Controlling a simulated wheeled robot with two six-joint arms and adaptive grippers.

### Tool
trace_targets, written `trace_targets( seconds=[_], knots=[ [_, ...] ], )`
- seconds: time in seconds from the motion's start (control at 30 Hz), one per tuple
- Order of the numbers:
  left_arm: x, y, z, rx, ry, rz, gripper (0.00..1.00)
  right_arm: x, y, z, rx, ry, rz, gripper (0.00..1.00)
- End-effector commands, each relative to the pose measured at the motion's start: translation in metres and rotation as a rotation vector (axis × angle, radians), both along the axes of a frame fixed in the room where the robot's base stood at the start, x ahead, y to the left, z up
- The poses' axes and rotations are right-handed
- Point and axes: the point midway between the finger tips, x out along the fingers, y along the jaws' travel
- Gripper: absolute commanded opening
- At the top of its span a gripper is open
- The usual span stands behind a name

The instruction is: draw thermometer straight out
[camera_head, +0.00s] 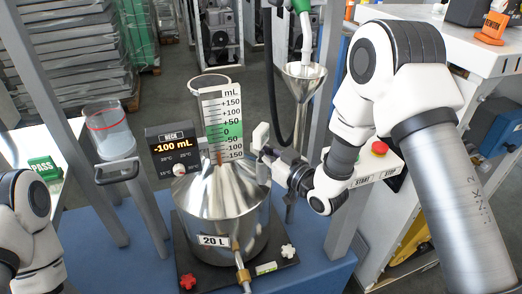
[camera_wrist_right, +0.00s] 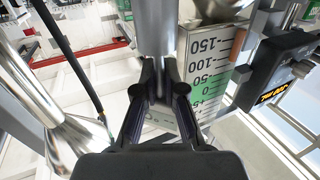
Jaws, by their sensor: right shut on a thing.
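The thermometer appears as a short pale grey upright body (camera_head: 261,134) beside the scale plate in the head view. The thermometer's lower end is not clear. The steel 20 L can (camera_head: 225,205) stands below. My left arm is at the lower left; its gripper is out of view.
The mL scale plate (camera_head: 222,125) stands close left of my right gripper, with the NECK display (camera_head: 172,152) beyond it. A steel funnel (camera_head: 303,78) with a nozzle hangs behind. A START/STOP box (camera_head: 376,165) and frame posts stand to the right.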

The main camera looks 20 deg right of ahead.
Motion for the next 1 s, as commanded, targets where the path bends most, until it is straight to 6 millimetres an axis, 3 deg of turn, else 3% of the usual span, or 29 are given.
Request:
trace_targets(
  seconds=[1.0],
  knots=[
    [0.0, 0.0, 0.046, 0.0, 0.0, 0.0, 0.82, 0.0, 0.0, 0.064, 0.0, -0.001, 0.0, 0.0]
  ],
)
